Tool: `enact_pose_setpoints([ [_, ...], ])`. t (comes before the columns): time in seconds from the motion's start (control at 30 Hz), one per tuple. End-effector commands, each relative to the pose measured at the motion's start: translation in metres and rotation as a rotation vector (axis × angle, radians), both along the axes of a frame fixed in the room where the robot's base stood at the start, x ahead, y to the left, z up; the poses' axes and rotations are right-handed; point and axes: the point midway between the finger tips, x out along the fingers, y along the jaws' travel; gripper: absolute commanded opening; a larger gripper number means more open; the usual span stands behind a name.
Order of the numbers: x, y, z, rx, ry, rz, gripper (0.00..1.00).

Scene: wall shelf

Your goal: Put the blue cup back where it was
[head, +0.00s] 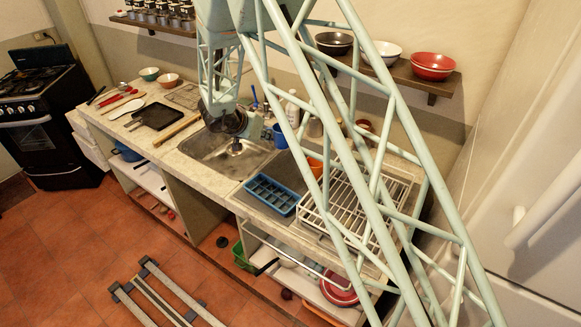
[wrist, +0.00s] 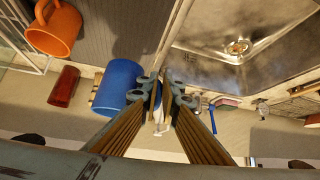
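The blue cup (head: 280,136) stands on the counter at the back, just right of the sink in the head view. In the wrist view the blue cup (wrist: 118,88) is left of my fingers, and its right edge is partly covered by the left finger. I cannot tell whether they touch there. My gripper (wrist: 165,85) has its fingertips drawn close together, with only a narrow gap and nothing seen held between them. In the head view my gripper (head: 236,148) hangs over the sink, left of the cup.
The sink (head: 205,150) lies under my gripper. An orange mug (wrist: 55,28) and a red-brown cup (wrist: 65,86) are left of the blue cup. A blue tray (head: 271,194) and dish rack (head: 350,205) stand right of the sink. Bowls sit on a wall shelf (head: 400,75).

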Motion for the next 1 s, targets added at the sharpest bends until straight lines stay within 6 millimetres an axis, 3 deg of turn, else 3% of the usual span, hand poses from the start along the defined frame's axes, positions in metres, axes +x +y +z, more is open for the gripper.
enact_pose_setpoints([
  [0.57, 0.001, 0.0, -0.001, -0.001, -0.001, 0.008, 0.0],
  [1.0, 0.001, 0.0, -0.048, -0.002, 0.0, 0.008, 0.0],
])
